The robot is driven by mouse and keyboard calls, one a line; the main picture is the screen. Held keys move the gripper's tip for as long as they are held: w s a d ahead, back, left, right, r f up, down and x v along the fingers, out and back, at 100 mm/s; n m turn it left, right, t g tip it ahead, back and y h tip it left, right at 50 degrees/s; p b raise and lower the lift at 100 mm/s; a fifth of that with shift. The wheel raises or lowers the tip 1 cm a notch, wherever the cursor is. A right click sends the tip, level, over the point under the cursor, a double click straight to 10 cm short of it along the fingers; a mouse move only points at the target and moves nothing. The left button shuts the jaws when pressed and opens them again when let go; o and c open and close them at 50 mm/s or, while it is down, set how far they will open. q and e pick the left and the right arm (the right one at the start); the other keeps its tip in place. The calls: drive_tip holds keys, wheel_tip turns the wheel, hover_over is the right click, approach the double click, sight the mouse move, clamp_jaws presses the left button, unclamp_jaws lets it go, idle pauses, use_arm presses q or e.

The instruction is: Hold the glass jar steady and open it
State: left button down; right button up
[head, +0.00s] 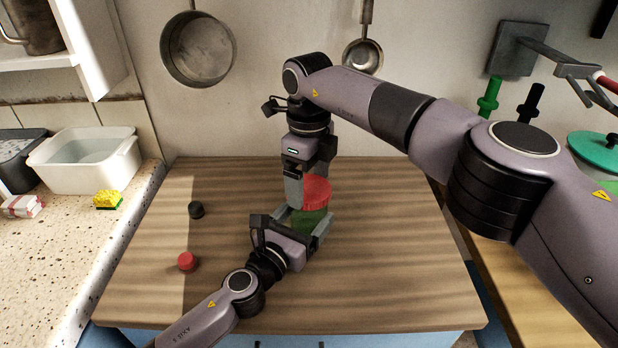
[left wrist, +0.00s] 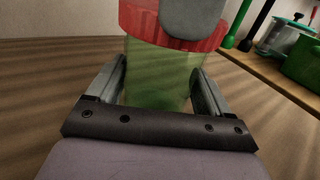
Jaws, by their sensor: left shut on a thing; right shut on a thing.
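The glass jar (head: 308,219) is greenish and stands upright on the wooden table, with a red lid (head: 318,190) on top. In the left wrist view the jar's green glass (left wrist: 158,75) sits between my left fingers, and the red lid (left wrist: 140,22) shows above it. My left gripper (head: 305,228) is shut on the jar's body from the front. My right gripper (head: 304,190) comes down from above and is shut on the red lid. One right finger hides part of the lid, and its far finger is mostly hidden. The lid appears seated on the jar.
A red cap (head: 187,261) and a dark cap (head: 196,209) lie on the table (head: 400,270) at the left. A white tub (head: 85,165) and a yellow sponge (head: 108,200) are on the left counter. A green pot (head: 595,155) stands at the right.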

sight(308, 188)
drive_tip(key=n, duration=0.5)
drive_tip(key=shift+c, duration=0.2)
drive_tip(key=n, duration=0.4)
drive_tip(key=shift+a+n, duration=0.1)
drive_tip(key=shift+n, duration=0.2)
drive_tip(key=shift+o, duration=0.2)
drive_tip(key=n, duration=0.4)
drive_tip(key=shift+s+n, duration=0.1)
drive_tip(key=shift+n, duration=0.2)
drive_tip(key=n, duration=0.3)
drive_tip(key=shift+n, duration=0.3)
drive_tip(key=shift+c, duration=0.2)
drive_tip(key=shift+r, duration=0.25)
drive_tip(key=shift+r, duration=0.9)
drive_tip(key=shift+r, duration=0.1)
drive_tip(key=shift+r, duration=1.95)
use_arm(q)
unclamp_jaws()
